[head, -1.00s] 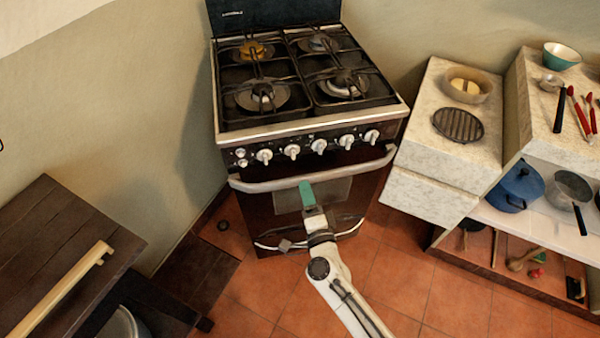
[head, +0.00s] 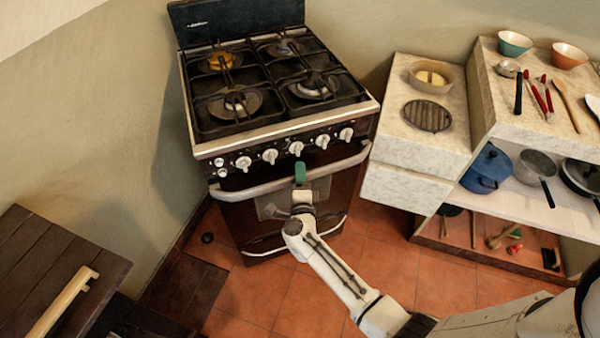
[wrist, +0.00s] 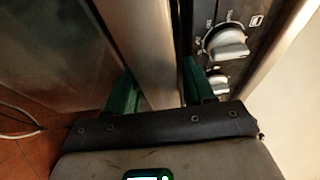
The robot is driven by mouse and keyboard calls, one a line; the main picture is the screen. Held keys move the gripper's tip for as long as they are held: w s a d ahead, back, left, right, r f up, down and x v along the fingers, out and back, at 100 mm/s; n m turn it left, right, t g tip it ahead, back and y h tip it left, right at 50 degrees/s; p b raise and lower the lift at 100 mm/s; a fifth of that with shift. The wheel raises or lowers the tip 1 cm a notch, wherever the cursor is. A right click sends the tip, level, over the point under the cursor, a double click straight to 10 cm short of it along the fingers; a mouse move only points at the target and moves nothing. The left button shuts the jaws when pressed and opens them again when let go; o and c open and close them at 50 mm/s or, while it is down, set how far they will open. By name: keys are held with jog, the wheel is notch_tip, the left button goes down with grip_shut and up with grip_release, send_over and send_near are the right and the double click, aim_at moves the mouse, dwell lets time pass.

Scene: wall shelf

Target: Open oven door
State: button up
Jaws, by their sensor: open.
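The oven door (head: 232,222) is the dark front of the stove and looks closed. Its pale metal handle bar (head: 245,189) runs across the top of the door, below the knobs. My gripper (head: 300,174) is at the middle of the handle in the head view. In the wrist view, the handle (wrist: 142,40) passes between the two green fingers of my gripper (wrist: 158,78), one finger on each side. The jaws are open around the bar. Any contact between fingers and bar cannot be made out.
Stove knobs (head: 270,155) sit just above the handle, close to one finger. A marble-topped counter (head: 420,150) with shelves stands to the right. A dark wooden table (head: 40,265) is at the lower left. Tiled floor (head: 255,300) lies open before the stove.

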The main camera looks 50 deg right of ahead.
jog(key=shift+w+d, duration=0.5)
jog(key=shift+d, duration=0.05)
jog(key=shift+c, duration=0.3)
grip_shut()
